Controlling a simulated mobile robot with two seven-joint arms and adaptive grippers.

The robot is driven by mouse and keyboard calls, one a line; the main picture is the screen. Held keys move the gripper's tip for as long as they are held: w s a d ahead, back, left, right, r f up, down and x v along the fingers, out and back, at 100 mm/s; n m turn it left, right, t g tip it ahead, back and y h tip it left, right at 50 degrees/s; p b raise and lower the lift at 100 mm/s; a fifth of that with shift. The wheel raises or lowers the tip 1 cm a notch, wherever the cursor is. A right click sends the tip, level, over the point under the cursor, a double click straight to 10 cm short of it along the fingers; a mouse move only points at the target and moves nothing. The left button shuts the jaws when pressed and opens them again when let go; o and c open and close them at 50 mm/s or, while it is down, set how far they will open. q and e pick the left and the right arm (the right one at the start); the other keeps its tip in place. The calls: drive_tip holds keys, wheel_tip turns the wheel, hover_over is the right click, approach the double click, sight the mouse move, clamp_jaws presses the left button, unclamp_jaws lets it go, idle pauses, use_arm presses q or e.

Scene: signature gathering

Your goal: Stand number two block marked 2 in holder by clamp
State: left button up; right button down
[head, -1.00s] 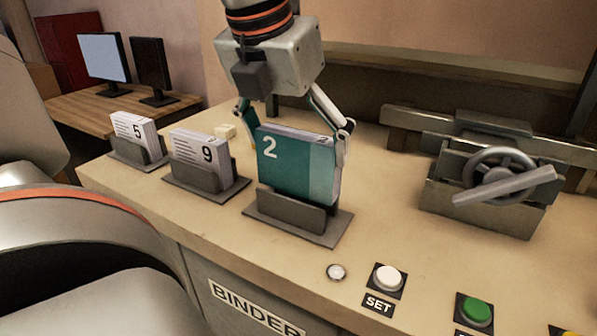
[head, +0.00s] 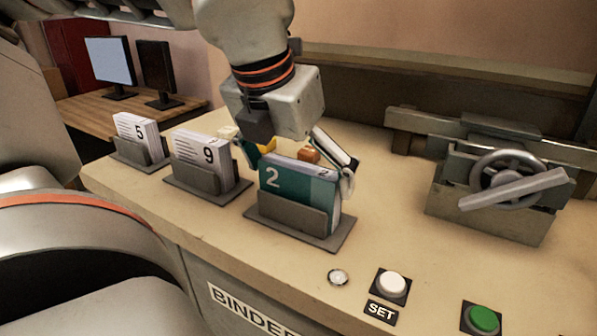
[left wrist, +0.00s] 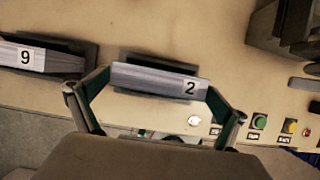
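The teal block marked 2 (head: 287,177) stands upright in its grey holder (head: 290,217), behind the holder's front plate. Its top edge shows in the left wrist view (left wrist: 155,78). My left gripper (head: 297,168) is above and around the block, pointing down. Its two fingers are at the block's two ends and look shut on it; any slight gap is too small to see. The block's base is hidden by the front plate. My right gripper is not in view.
Blocks marked 9 (head: 203,157) and 5 (head: 138,136) stand in holders to the left. Small yellow and orange objects lie behind block 2. A clamp with a handwheel (head: 505,178) stands at right. A white SET button (head: 391,284) and green button (head: 483,319) are near the front.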

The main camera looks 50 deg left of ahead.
use_arm(q)
drive_tip(key=shift+r, duration=0.45)
drive_tip(key=p+v, duration=0.2)
drive_tip(key=v, duration=0.9)
drive_tip(key=shift+r, duration=0.25)
drive_tip(key=shift+s, duration=0.25)
